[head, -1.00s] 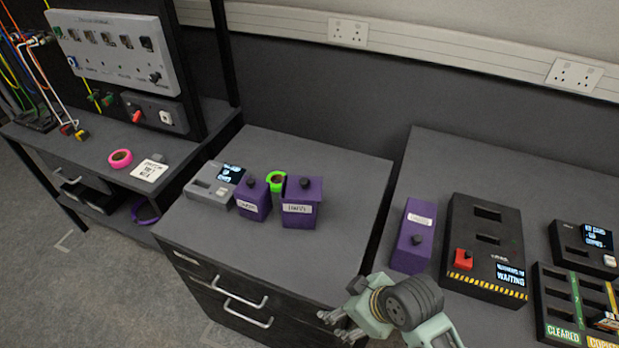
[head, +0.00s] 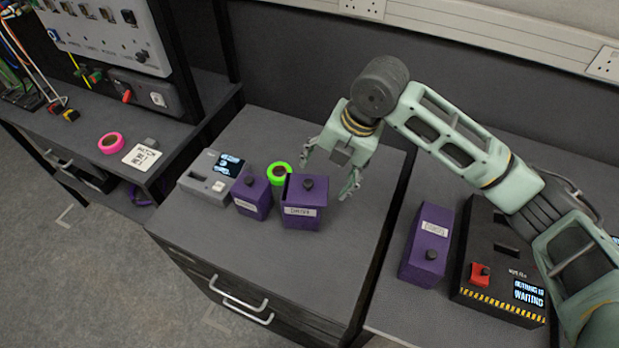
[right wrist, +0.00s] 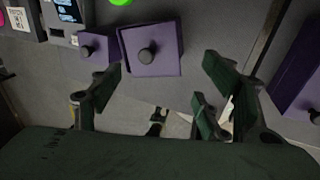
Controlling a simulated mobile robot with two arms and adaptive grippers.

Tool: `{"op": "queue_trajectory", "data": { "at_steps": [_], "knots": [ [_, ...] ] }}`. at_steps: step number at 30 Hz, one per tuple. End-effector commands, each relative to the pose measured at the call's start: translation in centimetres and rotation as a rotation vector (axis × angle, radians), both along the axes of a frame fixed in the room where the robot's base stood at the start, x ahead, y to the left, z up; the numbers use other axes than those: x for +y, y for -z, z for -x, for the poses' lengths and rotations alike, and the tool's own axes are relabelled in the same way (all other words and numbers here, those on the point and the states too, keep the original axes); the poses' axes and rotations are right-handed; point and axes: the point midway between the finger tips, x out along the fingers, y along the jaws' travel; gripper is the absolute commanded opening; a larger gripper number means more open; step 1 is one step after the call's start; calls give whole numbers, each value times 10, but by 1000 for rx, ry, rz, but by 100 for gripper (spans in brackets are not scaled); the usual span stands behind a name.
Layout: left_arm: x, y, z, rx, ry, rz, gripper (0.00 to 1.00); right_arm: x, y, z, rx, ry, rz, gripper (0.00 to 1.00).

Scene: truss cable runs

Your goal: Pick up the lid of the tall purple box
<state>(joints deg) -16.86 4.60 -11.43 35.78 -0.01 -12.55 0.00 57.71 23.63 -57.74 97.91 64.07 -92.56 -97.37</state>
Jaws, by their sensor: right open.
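The tall purple box (head: 300,211) stands on the middle drawer cabinet, with a white label on its front. Its purple lid (head: 307,184) with a dark round knob is on top; it also shows in the right wrist view (right wrist: 151,49). A smaller purple box (head: 251,197) with a dark knob stands just left of it. My right gripper (head: 327,176) is open and empty, with its fingers pointing down, above and behind the tall box's right side. In the right wrist view the lid lies beyond the spread fingers (right wrist: 160,95). My left gripper is not in view.
A green tape roll (head: 279,173) sits behind the tall box. A grey device (head: 206,181) with a screen stands left of the boxes. A third purple box (head: 426,240) and a black device (head: 497,262) are on the right bench. The cabinet's front right is clear.

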Motion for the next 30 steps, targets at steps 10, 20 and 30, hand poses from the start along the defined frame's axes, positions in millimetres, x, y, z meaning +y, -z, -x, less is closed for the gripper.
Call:
{"op": "queue_trajectory", "data": {
  "at_steps": [10,20,30],
  "knots": [
    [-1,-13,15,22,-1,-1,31,9,29,-5,1,-11,5,70],
    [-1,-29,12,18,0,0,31,21,70,-12,-2,-11,5,70],
    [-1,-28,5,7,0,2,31,22,72,-13,-4,-10,5,62]
  ]
}}
